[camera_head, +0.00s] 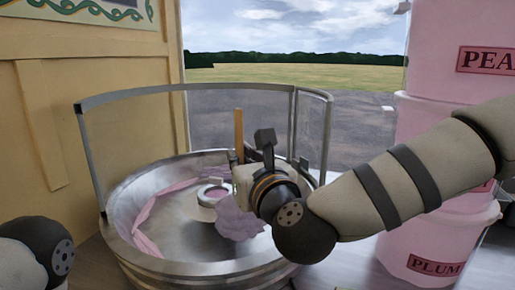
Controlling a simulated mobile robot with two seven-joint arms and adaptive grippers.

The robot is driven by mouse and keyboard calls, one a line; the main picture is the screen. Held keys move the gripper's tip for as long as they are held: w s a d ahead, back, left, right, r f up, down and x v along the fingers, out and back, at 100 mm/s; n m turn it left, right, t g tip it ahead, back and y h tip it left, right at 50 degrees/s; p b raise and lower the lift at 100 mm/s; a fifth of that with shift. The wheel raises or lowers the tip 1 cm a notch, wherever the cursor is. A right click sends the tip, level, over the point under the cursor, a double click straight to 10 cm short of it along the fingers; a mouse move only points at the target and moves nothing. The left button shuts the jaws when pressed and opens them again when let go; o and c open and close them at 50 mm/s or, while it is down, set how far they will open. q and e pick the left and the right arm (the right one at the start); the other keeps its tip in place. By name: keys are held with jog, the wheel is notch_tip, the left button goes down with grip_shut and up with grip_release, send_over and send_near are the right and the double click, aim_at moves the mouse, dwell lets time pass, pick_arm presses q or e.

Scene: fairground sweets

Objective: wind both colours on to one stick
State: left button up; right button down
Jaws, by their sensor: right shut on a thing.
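A wooden stick (239,131) stands roughly upright, its upper end showing above my right gripper (243,163). The right gripper is shut on the stick over the right part of the metal bowl (190,268). A lilac clump of floss (238,222) hangs just below the gripper, in line with the stick; the stick's lower part is hidden, so I cannot see the join. A band of pink floss (148,222) lies along the bowl's left inner side. The round spinner head (211,193) sits mid-bowl, left of the clump. My left gripper is out of view.
A clear curved guard (185,125) with a metal frame stands around the back of the bowl. Pink tubs (430,130) are stacked at the right, behind my right arm. A yellow wooden wall (40,140) stands at the left. The bowl's front left is open.

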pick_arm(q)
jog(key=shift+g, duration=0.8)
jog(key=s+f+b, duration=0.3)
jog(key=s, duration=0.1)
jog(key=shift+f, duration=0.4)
pick_arm(e)
jog(key=w+a, duration=0.2)
jog(key=a, duration=0.6)
jog(key=w+a, duration=0.2)
jog(key=a, duration=0.6)
jog(key=shift+w+a, duration=0.25)
jog(key=shift+a, duration=0.05)
